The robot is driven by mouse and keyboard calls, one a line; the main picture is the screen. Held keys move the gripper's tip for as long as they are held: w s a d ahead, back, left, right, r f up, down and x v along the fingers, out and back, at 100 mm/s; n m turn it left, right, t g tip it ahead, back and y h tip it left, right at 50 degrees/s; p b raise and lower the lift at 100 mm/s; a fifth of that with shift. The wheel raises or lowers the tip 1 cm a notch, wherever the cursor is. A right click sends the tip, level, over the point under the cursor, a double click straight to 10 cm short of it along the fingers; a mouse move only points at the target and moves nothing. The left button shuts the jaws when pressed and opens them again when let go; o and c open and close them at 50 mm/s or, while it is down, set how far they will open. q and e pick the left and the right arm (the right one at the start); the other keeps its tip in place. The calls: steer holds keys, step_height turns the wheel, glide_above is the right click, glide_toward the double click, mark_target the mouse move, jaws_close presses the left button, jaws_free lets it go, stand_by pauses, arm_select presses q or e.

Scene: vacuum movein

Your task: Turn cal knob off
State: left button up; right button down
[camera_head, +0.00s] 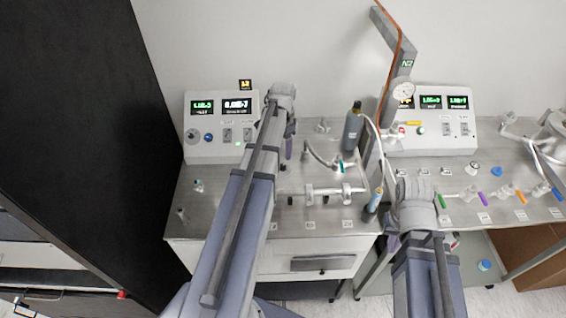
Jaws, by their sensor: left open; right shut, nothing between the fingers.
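The left control box (220,155) stands on the left bench with a dark knob (192,135), a blue knob (208,137) and toggle switches on its front. The labels are too small to read, so I cannot tell which knob is the cal knob. My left arm reaches up past the right side of this box. My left gripper (288,150) is open to the right of the box, apart from both knobs, and largely hidden by its arm. My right gripper (392,238) is shut and empty by the gap between the benches.
A second control box (432,152) with switches stands on the right bench. A dark gas cylinder (352,130), glass tubing (325,192) and a gauge (403,91) on a post stand between the boxes. Coloured valves (483,199) line the right bench. A black panel rises at left.

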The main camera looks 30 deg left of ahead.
mark_target(283, 166)
arm_select(q)
steer(key=shift+f+b, duration=3.95)
jaws_close()
